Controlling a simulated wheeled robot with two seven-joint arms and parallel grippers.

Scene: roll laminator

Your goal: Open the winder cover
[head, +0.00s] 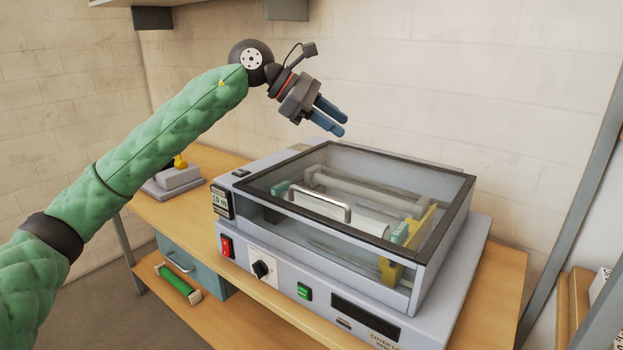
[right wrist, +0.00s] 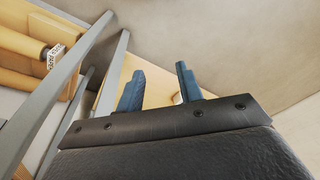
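The winder cover is a clear lid with a dark frame (head: 412,250) on top of the grey laminator (head: 458,262). The cover lies shut, and a silver bar handle (head: 318,205) is on its front part. Rollers and yellow and teal parts show through it. My left gripper (head: 343,124) is in the air above the back of the cover, touching nothing. Its blue fingers are a little apart with nothing between them. My right gripper (right wrist: 160,82) shows only in the right wrist view, with its blue fingers apart and empty.
The laminator stands on a wooden bench (head: 508,290). Its front has a red switch (head: 226,246), a black knob (head: 261,269) and a green button (head: 304,291). A grey device (head: 172,181) is at the back left. A green roller (head: 178,281) lies on the lower shelf. Grey posts (head: 572,180) stand at the right.

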